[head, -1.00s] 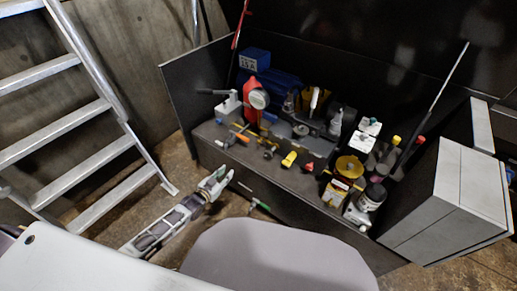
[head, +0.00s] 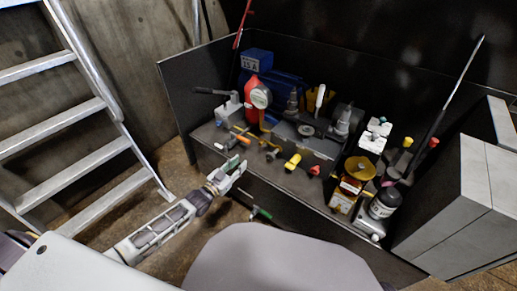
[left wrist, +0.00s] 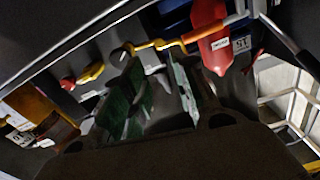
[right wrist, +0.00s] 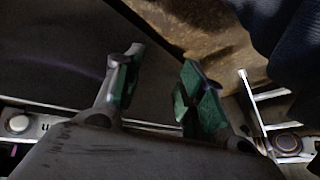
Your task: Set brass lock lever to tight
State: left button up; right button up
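A yellow, brass-like lever (left wrist: 158,45) with a ringed end and an orange length lies beyond my left fingertips in the left wrist view. In the head view, small yellow and orange levers (head: 243,136) stand along the front of the bench; I cannot tell for sure which is the brass lock lever, nor read any tight mark. My left gripper (head: 232,172) is open and empty, just in front of the bench edge; its green-padded fingers (left wrist: 152,85) are apart. My right gripper (right wrist: 155,82) is open and empty, low before the bench front; a green fingertip (head: 261,212) shows in the head view.
A grey cabinet (head: 455,205) stands right, a ladder (head: 75,105) left.

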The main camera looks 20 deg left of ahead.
pick_arm(q)
jog(key=shift+w, duration=0.15)
pick_arm(e)
jog(key=shift+f, duration=0.1)
pick_arm(q)
jog(key=b, duration=0.2)
send_near(260, 144)
jog(key=shift+b+x, duration=0.45)
jog(key=shift+x, duration=0.5)
jog(key=shift+w+d+f, duration=0.1)
jog(key=shift+w+d, duration=0.1)
jog(key=shift+w, duration=0.45)
jog(key=shift+b+x, duration=1.25)
jog(key=shift+x, duration=1.15)
jog(key=shift+w, duration=0.15)
pick_arm(e)
notch_tip(260, 144, down, 8)
jog(key=a+t+y, duration=0.1)
jog(key=shift+w+a+m, duration=0.2)
jog(key=shift+a+m, duration=0.1)
jog(key=shift+w+r, duration=0.2)
jog(key=shift+r, duration=0.05)
